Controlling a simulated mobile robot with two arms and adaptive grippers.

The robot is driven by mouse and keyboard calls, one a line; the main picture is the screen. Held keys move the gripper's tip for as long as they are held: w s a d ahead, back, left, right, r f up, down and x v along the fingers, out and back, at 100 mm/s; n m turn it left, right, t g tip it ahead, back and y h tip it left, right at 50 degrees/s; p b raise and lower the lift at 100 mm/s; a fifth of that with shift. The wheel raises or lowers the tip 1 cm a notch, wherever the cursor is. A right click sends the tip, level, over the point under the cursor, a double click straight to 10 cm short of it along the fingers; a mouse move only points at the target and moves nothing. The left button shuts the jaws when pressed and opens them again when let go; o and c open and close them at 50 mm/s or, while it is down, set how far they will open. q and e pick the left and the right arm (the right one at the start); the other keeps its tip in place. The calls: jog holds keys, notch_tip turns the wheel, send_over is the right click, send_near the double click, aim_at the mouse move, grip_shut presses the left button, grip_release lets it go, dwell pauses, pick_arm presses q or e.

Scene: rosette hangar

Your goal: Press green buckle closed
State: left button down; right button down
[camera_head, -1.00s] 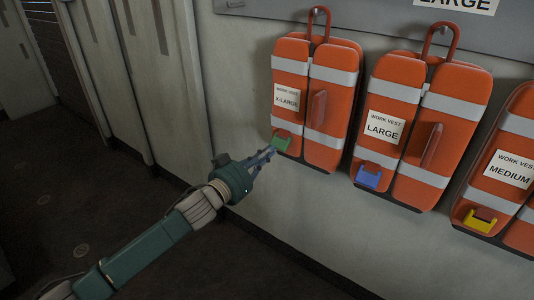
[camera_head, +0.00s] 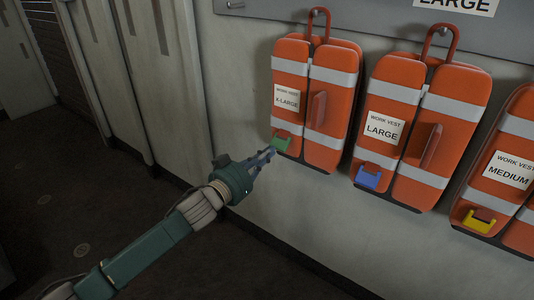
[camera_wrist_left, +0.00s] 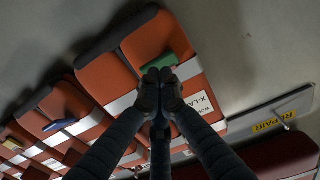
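The green buckle (camera_head: 281,143) sits at the lower left of the orange X-LARGE work vest (camera_head: 327,100), which hangs on the wall. My left gripper (camera_head: 271,153) is just below and left of the buckle in the head view. In the left wrist view its fingertips (camera_wrist_left: 159,76) are together, with nothing seen between them. The green buckle (camera_wrist_left: 172,55) shows just beyond the tips there, partly hidden by them. I cannot tell whether the tips touch it or whether the buckle is closed. My right gripper is not in view.
The LARGE vest (camera_head: 441,105) with a blue buckle (camera_head: 368,178) and the MEDIUM vest (camera_head: 522,135) with a yellow buckle (camera_head: 478,221) hang to the right. A grey rail (camera_head: 375,28) runs above. The floor at lower left is clear.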

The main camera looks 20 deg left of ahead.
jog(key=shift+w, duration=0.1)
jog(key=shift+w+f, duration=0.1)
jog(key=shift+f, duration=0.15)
pick_arm(q)
jog(key=shift+x, duration=0.8)
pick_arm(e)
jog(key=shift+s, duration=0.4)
